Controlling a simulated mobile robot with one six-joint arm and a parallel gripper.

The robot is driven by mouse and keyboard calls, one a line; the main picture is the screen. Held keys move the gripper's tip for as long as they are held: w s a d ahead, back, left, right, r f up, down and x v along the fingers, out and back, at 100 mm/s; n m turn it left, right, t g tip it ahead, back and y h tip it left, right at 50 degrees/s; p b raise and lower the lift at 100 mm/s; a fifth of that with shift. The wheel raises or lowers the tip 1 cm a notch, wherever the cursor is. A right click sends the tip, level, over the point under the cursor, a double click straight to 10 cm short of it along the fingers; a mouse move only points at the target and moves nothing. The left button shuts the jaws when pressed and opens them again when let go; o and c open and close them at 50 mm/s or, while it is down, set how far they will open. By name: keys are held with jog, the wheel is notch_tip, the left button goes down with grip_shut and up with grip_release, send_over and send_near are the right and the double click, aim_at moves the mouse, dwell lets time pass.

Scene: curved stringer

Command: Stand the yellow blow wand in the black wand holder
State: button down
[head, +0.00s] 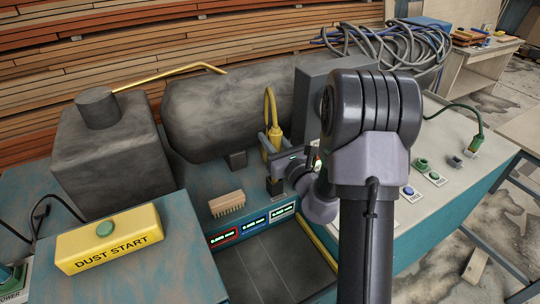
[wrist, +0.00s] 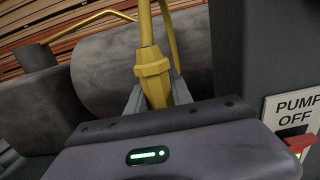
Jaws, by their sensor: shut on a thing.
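The yellow blow wand (head: 274,133) stands roughly upright in my gripper (head: 276,143), with its curved upper end above the jaws. In the wrist view, my gripper (wrist: 156,98) is shut on the wand's thick faceted body (wrist: 153,72), with a grey finger on each side. A small black block (head: 276,187), which looks like the wand holder, shows just below my gripper in the head view. The wand's lower end is hidden, so I cannot tell whether it touches the holder. The holder does not show in the wrist view.
A wooden brush (head: 227,203) lies left of the block, behind small digital displays (head: 253,226). A large grey tank (head: 220,105) stands behind. A grey box (head: 309,95) is close on the right; the wrist view shows its PUMP OFF label (wrist: 296,105). The yellow DUST START box (head: 110,240) is front left.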

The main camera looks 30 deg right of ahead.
notch_tip(320, 180, down, 3)
jog(key=shift+r+b, duration=0.1)
jog(key=shift+b, duration=0.35)
jog(key=c, duration=1.1)
grip_release()
jog(key=s+p, duration=0.1)
jog(key=s, duration=0.3)
jog(key=s+p, duration=0.1)
jog(key=s, duration=0.3)
jog(key=s+p, duration=0.1)
jog(key=s, duration=0.3)
jog(key=shift+d+f, duration=0.2)
jog(key=shift+f, duration=0.15)
